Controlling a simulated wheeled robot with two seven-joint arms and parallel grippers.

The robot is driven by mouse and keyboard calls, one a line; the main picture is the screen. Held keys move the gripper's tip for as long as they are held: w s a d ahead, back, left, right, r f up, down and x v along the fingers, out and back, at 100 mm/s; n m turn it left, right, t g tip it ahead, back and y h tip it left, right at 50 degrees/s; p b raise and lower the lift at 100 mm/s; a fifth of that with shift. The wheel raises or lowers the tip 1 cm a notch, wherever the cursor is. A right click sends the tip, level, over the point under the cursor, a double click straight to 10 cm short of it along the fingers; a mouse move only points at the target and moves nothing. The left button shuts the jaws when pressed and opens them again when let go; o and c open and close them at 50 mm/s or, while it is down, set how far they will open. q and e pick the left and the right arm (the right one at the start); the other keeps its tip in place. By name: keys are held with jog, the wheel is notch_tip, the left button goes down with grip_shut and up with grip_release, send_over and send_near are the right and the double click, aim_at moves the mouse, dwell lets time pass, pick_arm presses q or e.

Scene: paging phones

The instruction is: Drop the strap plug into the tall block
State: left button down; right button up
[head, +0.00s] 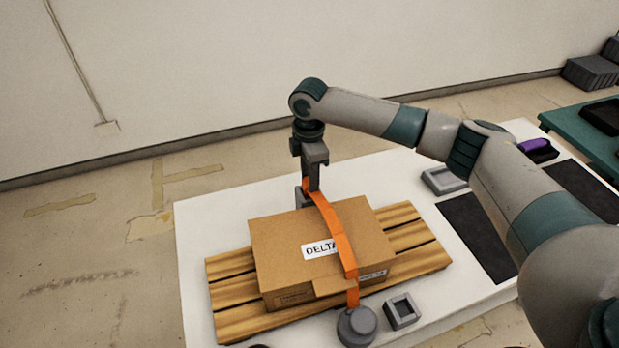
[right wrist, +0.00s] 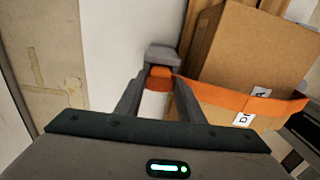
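The orange strap (head: 340,240) runs over the top of the cardboard box (head: 275,235) marked DELTA. Its near end hangs down to a round grey piece (head: 357,326). My right gripper (head: 310,190) points down behind the box at the strap's far end. In the right wrist view, its fingers close on both sides of the orange strap plug (right wrist: 160,78). The grey tall block (right wrist: 163,55) shows right by the plug and fingertips; whether the plug is above or inside it I cannot tell. In the head view the tall block (head: 299,199) is mostly hidden. My left gripper is not in view.
The box rests on a wooden pallet (head: 230,292) on a white table (head: 198,222). A small grey block with a square hole (head: 402,311) stands at the front right. A grey tray (head: 442,180), dark mats (head: 475,235) and a purple item (head: 533,145) lie further right.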

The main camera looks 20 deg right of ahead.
notch_tip(320, 180, up, 9)
jog(key=p, duration=0.8)
jog(key=shift+f, duration=0.2)
notch_tip(320, 180, up, 2)
jog(key=shift+r+p, duration=0.25)
jog(key=shift+p, duration=0.65)
jog(key=shift+f, duration=0.1)
dwell(0.5)
